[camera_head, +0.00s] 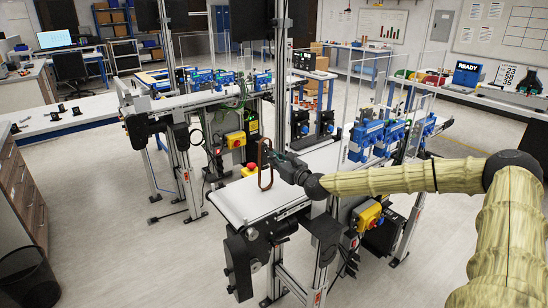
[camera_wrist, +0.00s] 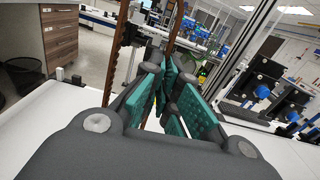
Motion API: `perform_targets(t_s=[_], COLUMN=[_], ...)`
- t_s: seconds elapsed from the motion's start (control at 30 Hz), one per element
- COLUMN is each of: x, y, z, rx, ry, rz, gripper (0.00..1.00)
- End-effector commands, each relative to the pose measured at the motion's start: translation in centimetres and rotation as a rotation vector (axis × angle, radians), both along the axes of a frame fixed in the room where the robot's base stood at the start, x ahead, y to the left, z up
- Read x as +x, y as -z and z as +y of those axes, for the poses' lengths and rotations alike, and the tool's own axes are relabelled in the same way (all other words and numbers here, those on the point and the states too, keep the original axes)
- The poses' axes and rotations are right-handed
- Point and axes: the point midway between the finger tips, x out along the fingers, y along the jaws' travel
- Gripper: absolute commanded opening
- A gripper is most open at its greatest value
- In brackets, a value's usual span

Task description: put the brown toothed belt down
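The brown toothed belt (camera_head: 261,170) is an upright, narrow loop at the tip of my gripper (camera_head: 272,158), over the white conveyor surface (camera_head: 243,199) near its front end. Its lower end appears close to that surface; I cannot tell whether it touches. In the wrist view, one strand of the belt (camera_wrist: 119,45), with teeth showing, rises left of the fingers. Another strand runs down to the teal-padded fingers of my gripper (camera_wrist: 166,85), which look closed on it. The exact contact is partly hidden by the fingers.
Blue clamp-like units (camera_head: 366,140) stand along the conveyor's right part, with clear upright panels. A metal post (camera_head: 281,70) rises just behind my gripper. A yellow box with a red button (camera_head: 235,139) is behind the conveyor. The white surface left of the belt is bare.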

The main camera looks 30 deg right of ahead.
Motion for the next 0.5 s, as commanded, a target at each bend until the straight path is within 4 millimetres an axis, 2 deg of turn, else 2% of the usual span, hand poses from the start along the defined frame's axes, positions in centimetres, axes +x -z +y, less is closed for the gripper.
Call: perform_targets(t_s=[0.43, 0.5], x=[0.01, 0.01], y=[0.37, 0.26], z=[0.02, 0.02], rx=[0.0, 0.0], ry=[0.0, 0.0], rz=[0.0, 0.0], gripper=[0.0, 0.12])
